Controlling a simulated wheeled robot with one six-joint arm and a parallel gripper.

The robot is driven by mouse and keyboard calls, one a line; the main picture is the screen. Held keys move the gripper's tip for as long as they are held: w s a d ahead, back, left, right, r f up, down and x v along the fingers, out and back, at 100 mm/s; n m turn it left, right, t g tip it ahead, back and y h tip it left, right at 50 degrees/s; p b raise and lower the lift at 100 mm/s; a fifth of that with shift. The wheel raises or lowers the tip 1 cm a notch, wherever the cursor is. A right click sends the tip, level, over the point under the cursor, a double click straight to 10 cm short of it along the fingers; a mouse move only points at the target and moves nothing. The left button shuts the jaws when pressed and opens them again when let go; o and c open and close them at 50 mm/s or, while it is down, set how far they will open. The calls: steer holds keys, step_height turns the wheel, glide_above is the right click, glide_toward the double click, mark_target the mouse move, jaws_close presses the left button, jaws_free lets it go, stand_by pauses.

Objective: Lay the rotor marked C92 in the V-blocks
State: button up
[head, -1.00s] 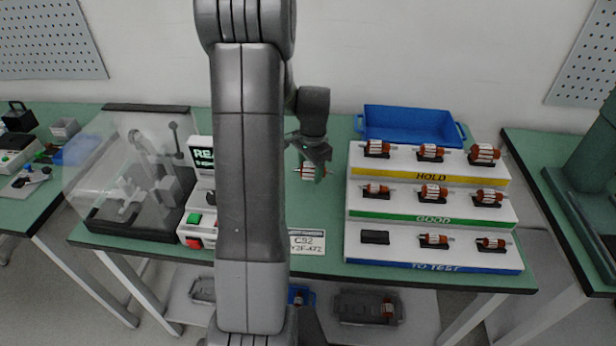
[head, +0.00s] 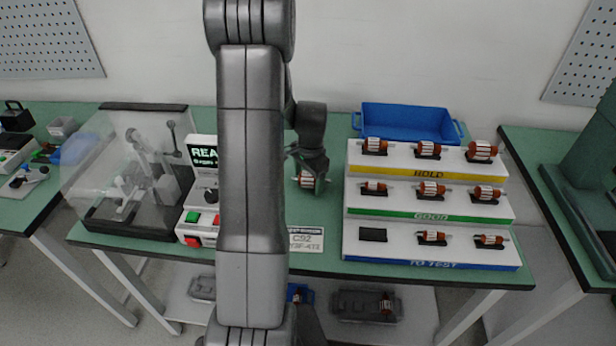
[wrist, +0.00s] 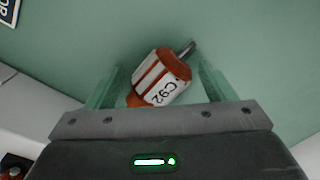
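The rotor marked C92 (wrist: 160,80) has an orange and white body with a bright shaft. In the wrist view it lies aslant between the two green fingers of my gripper (wrist: 160,75), with a visible gap to the right finger. My gripper appears open around it. In the head view my gripper (head: 308,172) points down over the table, with the rotor (head: 305,182) low between its fingers. Whether the rotor touches the tabletop is hard to tell. A test fixture (head: 128,190) stands under a clear cover at left; I cannot make out V-blocks there.
A three-step rack (head: 355,255) at right holds several rotors; its front-left cradle (head: 373,235) is empty. A blue bin (head: 405,120) stands behind it. A control box (head: 200,225) with green and red buttons stands beside the fixture. A C92 card (head: 305,240) lies at the table front.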

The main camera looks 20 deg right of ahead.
mark_target(307, 174)
step_height(307, 174, up, 12)
steer(key=shift+s+d+r, duration=0.2)
steer(key=shift+s, duration=0.25)
steer(key=shift+f, duration=0.1)
stand_by(0.3)
steer(key=f, duration=1.2)
steer(key=shift+w+a+f, duration=0.2)
steer(key=shift+w+f, duration=0.2)
step_height(307, 174, up, 5)
steer(key=shift+f, duration=0.2)
